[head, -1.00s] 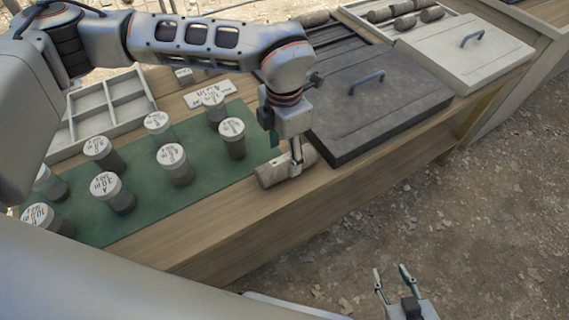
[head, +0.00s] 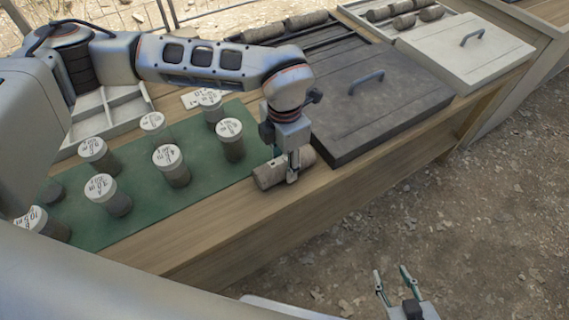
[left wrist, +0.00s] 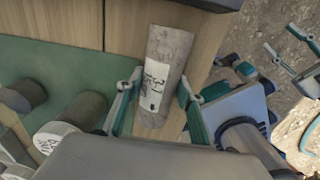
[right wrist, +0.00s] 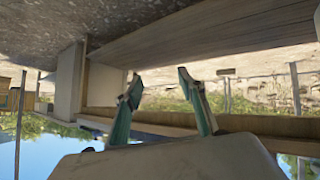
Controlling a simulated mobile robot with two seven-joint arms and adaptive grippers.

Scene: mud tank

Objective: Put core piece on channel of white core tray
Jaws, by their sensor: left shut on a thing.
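The core piece (head: 268,175) is a grey-brown cylinder with a white label, lying on the wooden bench near its front edge, beside the dark lidded tray. My left gripper (head: 292,178) is down over it. In the left wrist view my left fingers (left wrist: 157,98) are on both sides of the core piece (left wrist: 168,55), shut on it. The white core tray (head: 438,30) is at the upper right, with several cores in its back part and a white lid with a handle over its front. My right gripper (head: 393,281) is open and empty, away from the bench; its spread fingers also show in the right wrist view (right wrist: 160,95).
A dark tray (head: 375,95) with a handled lid stands between the core piece and the white tray. Several lidded sample jars (head: 171,165) stand on a green mat (head: 150,205) at left. A white divided box (head: 110,115) is behind. Gravel ground lies in front.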

